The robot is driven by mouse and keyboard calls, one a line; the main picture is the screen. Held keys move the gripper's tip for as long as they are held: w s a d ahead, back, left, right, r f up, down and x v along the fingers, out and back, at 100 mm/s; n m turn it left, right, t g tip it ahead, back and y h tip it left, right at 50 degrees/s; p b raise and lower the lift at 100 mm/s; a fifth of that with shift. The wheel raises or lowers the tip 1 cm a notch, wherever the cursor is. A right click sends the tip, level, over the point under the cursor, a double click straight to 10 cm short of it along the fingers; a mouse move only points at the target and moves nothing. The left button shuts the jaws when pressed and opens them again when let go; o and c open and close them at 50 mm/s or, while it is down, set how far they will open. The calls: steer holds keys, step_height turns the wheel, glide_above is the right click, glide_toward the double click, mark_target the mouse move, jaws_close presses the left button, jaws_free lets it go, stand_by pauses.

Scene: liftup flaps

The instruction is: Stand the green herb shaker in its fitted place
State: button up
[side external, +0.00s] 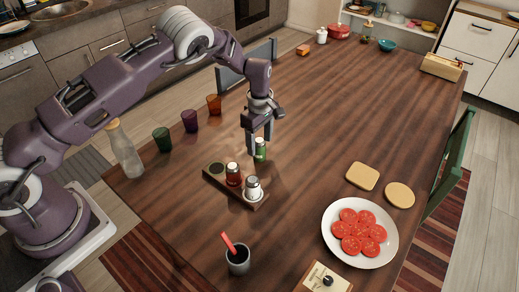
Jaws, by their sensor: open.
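The green herb shaker (260,153) stands upright on the wooden table, just behind the shaker rack. My gripper (260,144) points down over it, open, with its fingers on either side of the shaker's upper part. I cannot tell whether the fingers touch it. The dark wooden rack (213,181) holds a red shaker (233,175) in the middle and a white-labelled shaker (253,189) at its right end. The round place at the rack's left end (217,168) is empty.
A glass bottle (124,148) and green, purple and orange cups (190,120) line the left edge. A dark cup with a red utensil (237,262) stands in front. A plate of tomato slices (331,244) lies at right. The table's middle right is clear.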

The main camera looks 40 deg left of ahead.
mark_target(260, 148)
step_height(260, 148, down, 3)
steer(key=shift+f, duration=0.1)
jaws_close()
steer(key=r, duration=0.9)
steer(key=shift+s+a+r, duration=0.15)
steer(key=shift+a+r, duration=0.05)
steer(key=shift+r, duration=0.15)
steer(key=s+a+r, duration=0.1)
steer(key=s+a, duration=0.5)
steer(key=s, duration=0.6)
steer(key=f, duration=0.9)
steer(key=shift+s+f, duration=0.25)
steer(key=shift+f, duration=0.1)
